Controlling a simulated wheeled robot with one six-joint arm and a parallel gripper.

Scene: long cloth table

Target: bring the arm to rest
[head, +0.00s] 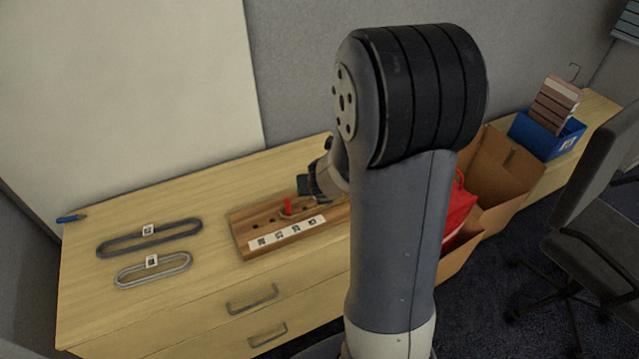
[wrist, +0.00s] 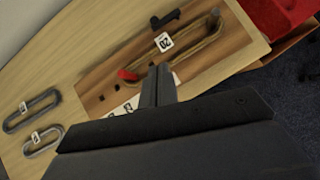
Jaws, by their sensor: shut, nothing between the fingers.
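My gripper (wrist: 161,80) shows in the wrist view with its two dark fingers together and nothing between them. It appears in front of a wooden board (wrist: 92,72); how high above it I cannot tell. In the head view my arm hides most of the gripper and the board's right part. The board (head: 243,238) has holes, a red peg (head: 287,206) and a row of white labels.
A dark belt (head: 150,240) and a light grey belt (head: 155,274), both tagged, lie flat on the table (head: 85,305). A blue-handled tool (head: 70,219) is at the left edge. A red container (head: 459,210), cardboard box (head: 508,172), blue bin (head: 548,140) and chair (head: 600,215) are right.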

